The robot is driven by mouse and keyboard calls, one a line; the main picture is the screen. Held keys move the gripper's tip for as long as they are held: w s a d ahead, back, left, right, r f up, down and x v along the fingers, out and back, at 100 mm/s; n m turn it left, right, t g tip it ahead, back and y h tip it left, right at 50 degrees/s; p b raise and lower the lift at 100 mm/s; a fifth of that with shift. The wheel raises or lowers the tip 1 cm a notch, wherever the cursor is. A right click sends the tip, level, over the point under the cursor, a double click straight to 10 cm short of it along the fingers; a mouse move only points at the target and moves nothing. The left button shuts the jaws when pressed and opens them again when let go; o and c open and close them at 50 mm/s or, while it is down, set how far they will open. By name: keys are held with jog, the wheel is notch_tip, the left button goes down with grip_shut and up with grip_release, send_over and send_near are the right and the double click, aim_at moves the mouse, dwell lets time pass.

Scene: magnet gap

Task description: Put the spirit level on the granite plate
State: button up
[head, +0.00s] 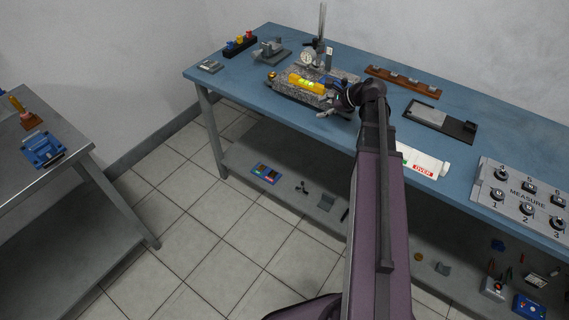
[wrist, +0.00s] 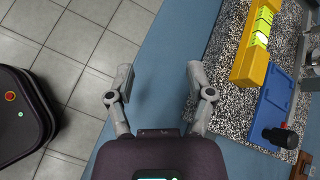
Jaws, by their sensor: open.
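The yellow spirit level (head: 306,85) with a green vial lies on the speckled granite plate (head: 284,92) on the blue bench. In the wrist view the level (wrist: 245,66) is at the upper right, and bare granite (wrist: 207,121) shows beside it. My gripper (wrist: 157,76) is open and empty. Its fingers are over the bench's front edge, to the left of the plate and apart from the level in the wrist view. My wrist hides the right part of the plate in the head view.
A blue object (wrist: 276,100) with a dark knob is beside the level. A dial gauge stand (head: 321,45) rises behind the plate. A wooden rack (head: 402,82) and a dark tray (head: 440,121) are to the right. Bare bench shows (head: 232,85) left of the plate.

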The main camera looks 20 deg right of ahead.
jog(key=s+a+f+n+g+h, duration=0.3)
jog(key=s+a+n+h, duration=0.1)
jog(key=s+a+n, duration=0.3)
jog(key=s+a+f+n+g+h, duration=0.3)
jog(key=s+a+n, duration=0.5)
jog(key=a+n, duration=0.3)
jog(key=shift+s+a+f+n+g+h, duration=0.2)
jog(key=shift+a+f+n+g+h, duration=0.25)
jog(key=shift+n, duration=1.25)
jog(key=shift+d+f, duration=0.15)
